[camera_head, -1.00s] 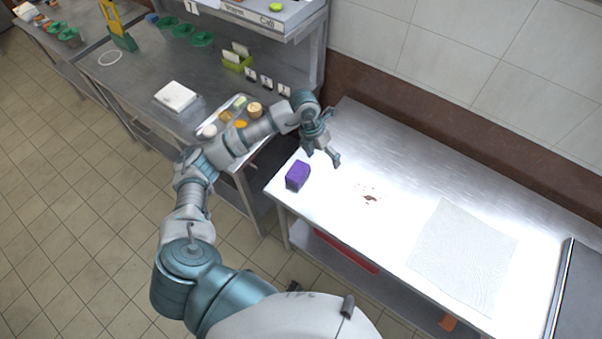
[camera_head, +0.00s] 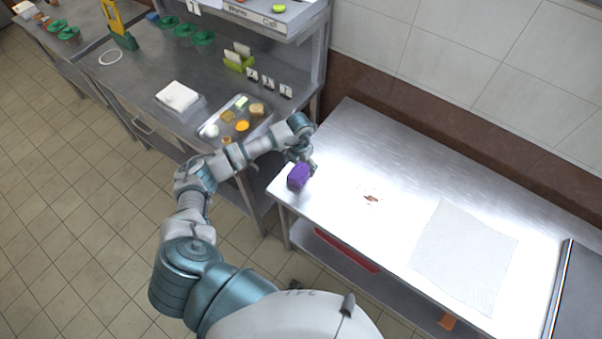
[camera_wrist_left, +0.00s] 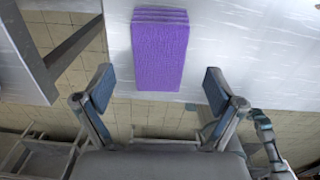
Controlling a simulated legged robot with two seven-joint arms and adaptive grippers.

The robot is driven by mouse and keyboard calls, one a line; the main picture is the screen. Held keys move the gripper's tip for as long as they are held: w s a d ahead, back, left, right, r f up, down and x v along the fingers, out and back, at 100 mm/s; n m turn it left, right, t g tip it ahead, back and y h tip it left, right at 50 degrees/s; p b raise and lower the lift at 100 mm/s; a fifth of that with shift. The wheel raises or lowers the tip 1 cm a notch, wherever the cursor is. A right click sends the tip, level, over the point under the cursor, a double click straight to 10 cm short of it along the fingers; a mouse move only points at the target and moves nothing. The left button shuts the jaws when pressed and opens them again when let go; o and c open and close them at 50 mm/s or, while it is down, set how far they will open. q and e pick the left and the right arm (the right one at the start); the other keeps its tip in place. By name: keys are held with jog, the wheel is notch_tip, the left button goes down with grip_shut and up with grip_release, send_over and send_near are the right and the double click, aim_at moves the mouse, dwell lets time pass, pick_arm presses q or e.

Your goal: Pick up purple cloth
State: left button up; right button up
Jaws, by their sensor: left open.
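The purple cloth (camera_head: 298,176) is a small folded block on the left end of the bright steel table (camera_head: 330,215), near its front edge. In the left wrist view the purple cloth (camera_wrist_left: 160,50) lies ahead of the fingertips, roughly centred between them. Whether a finger touches the cloth cannot be told. My right gripper is not in view.
A brown stain (camera_head: 371,198) and a flat white cloth (camera_head: 464,256) lie further right on the table. A second counter at left holds a tray (camera_head: 222,137) of food and a white block (camera_head: 178,96). A wall backs the steel table.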

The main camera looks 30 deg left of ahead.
aim_at(299, 171)
pick_arm(q)
jog(key=f, duration=0.2)
jog(key=a+f, duration=0.1)
jog(key=f, duration=0.1)
jog(key=shift+s+f, duration=0.1)
jog(key=shift+s, duration=0.25)
jog(key=shift+d+f, duration=0.15)
jog(key=shift+f, duration=0.05)
jog(key=shift+w+d, duration=0.1)
jog(key=shift+d, duration=0.3)
jog(key=shift+d+r, duration=0.1)
jog(key=shift+d, duration=0.05)
jog(key=shift+c, duration=0.9)
jog(key=c, duration=1.1)
jog(key=shift+a, duration=0.35)
jog(key=shift+r, duration=0.6)
notch_tip(299, 171, up, 2)
jog(key=shift+d+r, duration=0.1)
jog(key=shift+r, duration=0.05)
jog(key=s+d, duration=0.3)
jog(key=d, duration=0.1)
jog(key=s+d+r+b, duration=0.1)
jog(key=s+d, duration=0.6)
jog(key=d, duration=0.1)
jog(key=shift+s+r, duration=0.25)
jog(key=shift+s, duration=0.1)
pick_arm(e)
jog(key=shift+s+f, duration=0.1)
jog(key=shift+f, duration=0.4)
